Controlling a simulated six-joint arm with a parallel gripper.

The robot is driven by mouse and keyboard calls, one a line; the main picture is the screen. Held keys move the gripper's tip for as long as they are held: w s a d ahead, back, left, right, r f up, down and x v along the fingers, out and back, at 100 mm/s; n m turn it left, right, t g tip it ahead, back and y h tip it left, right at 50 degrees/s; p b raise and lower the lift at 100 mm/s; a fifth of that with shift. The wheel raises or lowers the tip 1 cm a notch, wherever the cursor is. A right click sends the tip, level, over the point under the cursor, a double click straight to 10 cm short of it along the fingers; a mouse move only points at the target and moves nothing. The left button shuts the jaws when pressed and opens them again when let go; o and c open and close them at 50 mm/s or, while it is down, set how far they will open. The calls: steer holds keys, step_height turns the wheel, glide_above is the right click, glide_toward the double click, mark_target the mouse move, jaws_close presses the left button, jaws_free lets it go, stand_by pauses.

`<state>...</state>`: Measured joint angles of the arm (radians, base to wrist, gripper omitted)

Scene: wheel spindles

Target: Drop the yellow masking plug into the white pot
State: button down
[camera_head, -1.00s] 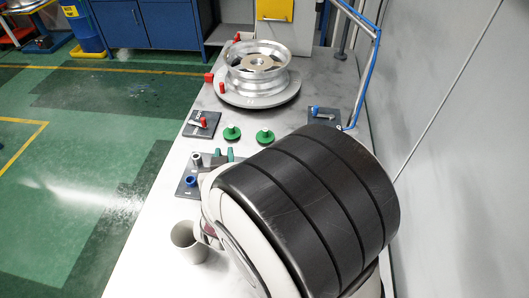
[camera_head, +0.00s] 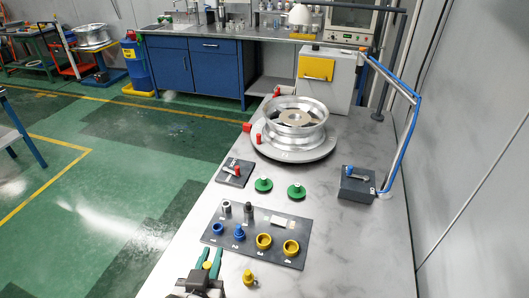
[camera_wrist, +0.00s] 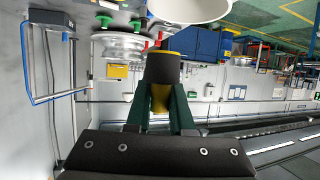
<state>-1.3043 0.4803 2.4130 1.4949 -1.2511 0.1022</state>
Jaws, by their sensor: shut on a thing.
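My gripper (camera_head: 208,262) is at the bottom edge of the head view, with green fingers shut on the yellow masking plug (camera_head: 207,266). In the wrist view my gripper (camera_wrist: 160,98) holds the plug (camera_wrist: 160,96) by its narrow yellow part, and its wider end looks dark with a yellow rim. The white pot (camera_wrist: 190,9) is cut off by the top edge of the wrist view, just past the plug's wide end. The plug looks clear of the pot, though the gap's depth is hard to tell. The pot is not visible in the head view.
A grey rack (camera_head: 272,244) holds blue and yellow caps and metal pieces. Another yellow plug (camera_head: 249,279) stands on the table right of my gripper. Two green knobs (camera_head: 263,184) (camera_head: 296,191) and a wheel (camera_head: 296,120) on a disc lie farther back.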

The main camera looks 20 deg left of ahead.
steer(key=c, duration=0.7)
jaws_free()
steer(key=shift+r, duration=0.1)
